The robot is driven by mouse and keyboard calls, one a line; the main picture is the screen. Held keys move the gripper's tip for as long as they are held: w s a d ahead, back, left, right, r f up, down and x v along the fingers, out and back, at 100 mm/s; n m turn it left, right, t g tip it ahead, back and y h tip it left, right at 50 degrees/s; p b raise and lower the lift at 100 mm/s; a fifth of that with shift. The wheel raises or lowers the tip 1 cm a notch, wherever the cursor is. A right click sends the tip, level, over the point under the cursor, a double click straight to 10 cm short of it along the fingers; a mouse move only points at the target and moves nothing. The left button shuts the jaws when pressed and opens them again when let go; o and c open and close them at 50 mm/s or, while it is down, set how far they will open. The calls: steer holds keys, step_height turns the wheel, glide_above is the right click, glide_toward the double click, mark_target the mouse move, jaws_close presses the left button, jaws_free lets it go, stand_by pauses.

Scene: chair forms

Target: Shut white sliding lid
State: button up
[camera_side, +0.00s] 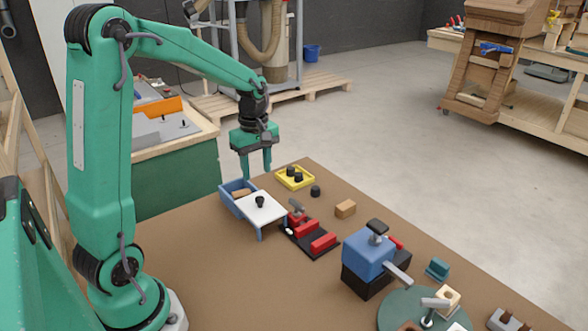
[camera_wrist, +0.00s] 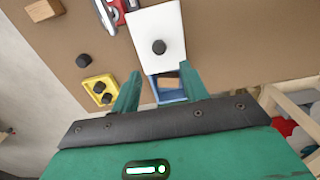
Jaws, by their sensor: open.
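The white sliding lid (camera_side: 262,208) lies over the right part of a blue box (camera_side: 231,204), with a black knob (camera_side: 260,202) standing on it. The left part of the box is uncovered, and a wooden block (camera_side: 241,193) shows inside. In the wrist view the white lid (camera_wrist: 157,36) is above the open part of the blue box (camera_wrist: 168,97). My gripper (camera_side: 256,174) is open and empty, pointing down above and behind the box. In the wrist view the fingers (camera_wrist: 160,82) are spread, with the box's open end between them and the knob ahead of them.
A yellow tray (camera_side: 295,178) with black pieces stands behind the box, and a loose black piece (camera_side: 315,191) is beside it. A wooden block (camera_side: 345,209) lies farther right. A red clamp fixture (camera_side: 312,236) is close to the lid's right end. The table's front left is clear.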

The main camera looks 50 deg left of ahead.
mark_target(258, 196)
steer(key=shift+f, duration=3.95)
steer(key=shift+a, duration=0.1)
jaws_close()
